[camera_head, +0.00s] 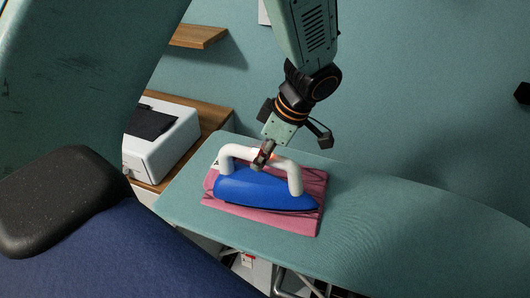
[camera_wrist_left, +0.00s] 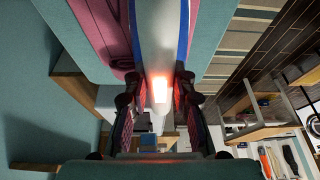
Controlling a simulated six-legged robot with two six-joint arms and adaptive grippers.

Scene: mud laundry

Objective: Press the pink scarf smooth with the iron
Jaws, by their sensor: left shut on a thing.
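The pink scarf (camera_head: 308,221) lies folded flat on the teal ironing board (camera_head: 372,241). Darker crease lines show on its right part. The iron (camera_head: 262,192) has a blue body and a white arched handle (camera_head: 292,174), and it sits over the scarf, covering its middle. My left gripper (camera_head: 264,153) comes down from above and is shut on the handle's top bar. In the left wrist view the fingers (camera_wrist_left: 158,100) stand on either side of the white handle, with the pink scarf (camera_wrist_left: 98,28) beside the iron. My right gripper does not show.
A white boxy appliance (camera_head: 165,140) with a dark top stands on a wooden surface (camera_head: 203,110) left of the board. A wooden shelf (camera_head: 198,36) is on the teal wall behind. The board's right part is bare.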

